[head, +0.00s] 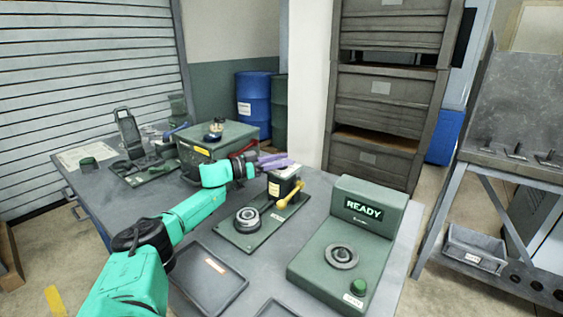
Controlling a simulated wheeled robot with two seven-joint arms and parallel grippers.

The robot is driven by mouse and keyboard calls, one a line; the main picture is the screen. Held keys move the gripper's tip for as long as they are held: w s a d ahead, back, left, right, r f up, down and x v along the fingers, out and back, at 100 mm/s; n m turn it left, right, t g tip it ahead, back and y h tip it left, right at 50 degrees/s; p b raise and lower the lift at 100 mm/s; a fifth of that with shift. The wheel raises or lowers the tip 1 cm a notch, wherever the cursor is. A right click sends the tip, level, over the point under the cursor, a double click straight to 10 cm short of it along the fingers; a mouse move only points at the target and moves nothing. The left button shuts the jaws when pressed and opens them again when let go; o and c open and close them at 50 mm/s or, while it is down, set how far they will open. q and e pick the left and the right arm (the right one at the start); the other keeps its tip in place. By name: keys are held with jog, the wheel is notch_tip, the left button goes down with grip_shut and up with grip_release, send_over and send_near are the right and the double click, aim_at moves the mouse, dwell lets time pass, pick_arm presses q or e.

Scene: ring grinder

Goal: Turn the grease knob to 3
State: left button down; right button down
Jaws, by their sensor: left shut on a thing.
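My left gripper (274,162), with purple fingers on a teal arm, is by the right end of the green box (230,136), above and behind the small black block (284,184). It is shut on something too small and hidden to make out. No knob marked as grease can be told apart for sure. A round dark knob (341,256) sits on the green console (318,268), whose screen reads READY; its number marks are too small to read. A round dark fitting (249,218) sits on the middle green plate (232,235). My right gripper is out of view.
A dark tray (210,280) lies at the front. A green fixture with an upright arm (128,130) stands at the back left. The grey table (99,205) has bare room at left.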

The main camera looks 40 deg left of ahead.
pick_arm(q)
jog(key=shift+c, duration=2.4)
grip_release()
jog(key=shift+f, duration=0.1)
jog(key=shift+s+a, duration=0.15)
jog(key=shift+s, duration=0.15)
jog(key=b+v, duration=0.1)
jog(key=v, duration=0.4)
jog(key=shift+f, duration=0.1)
jog(key=p+v, duration=0.5)
jog(key=v, duration=0.4)
jog(key=shift+p, duration=0.4)
